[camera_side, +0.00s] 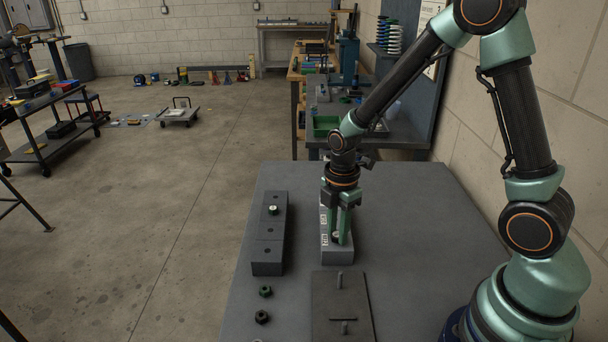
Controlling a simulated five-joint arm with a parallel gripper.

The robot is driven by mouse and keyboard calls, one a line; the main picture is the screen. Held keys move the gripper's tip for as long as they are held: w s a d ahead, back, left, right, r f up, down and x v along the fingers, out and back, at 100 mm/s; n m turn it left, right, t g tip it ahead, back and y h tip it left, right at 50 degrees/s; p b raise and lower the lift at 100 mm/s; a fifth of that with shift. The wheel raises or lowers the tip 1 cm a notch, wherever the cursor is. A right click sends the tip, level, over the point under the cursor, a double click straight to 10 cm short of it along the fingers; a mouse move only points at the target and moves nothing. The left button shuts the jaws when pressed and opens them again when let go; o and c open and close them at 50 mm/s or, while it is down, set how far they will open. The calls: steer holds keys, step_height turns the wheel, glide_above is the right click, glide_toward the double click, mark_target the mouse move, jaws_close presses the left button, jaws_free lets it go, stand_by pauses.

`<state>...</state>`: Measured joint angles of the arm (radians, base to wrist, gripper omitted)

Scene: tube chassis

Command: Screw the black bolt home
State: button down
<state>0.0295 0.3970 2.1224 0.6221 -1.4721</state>
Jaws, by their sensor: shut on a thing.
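My gripper (338,238) points straight down with its green fingers over the light grey block (337,262) on the table. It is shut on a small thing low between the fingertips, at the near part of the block. I take this to be the black bolt, but the fingers hide most of it. I cannot tell how deep it sits in the block.
A dark block (268,255) with holes stands to the left, with a silver-topped piece (272,210) in it. A dark plate (328,291) with pegs lies in front.

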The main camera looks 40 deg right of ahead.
steer(key=shift+r, duration=0.1)
steer(key=m, duration=0.4)
steer(key=shift+m, duration=0.6)
steer(key=shift+m, duration=1.1)
steer(key=c, duration=0.5)
jaws_free()
steer(key=shift+m, duration=0.3)
steer(key=shift+c, duration=0.2)
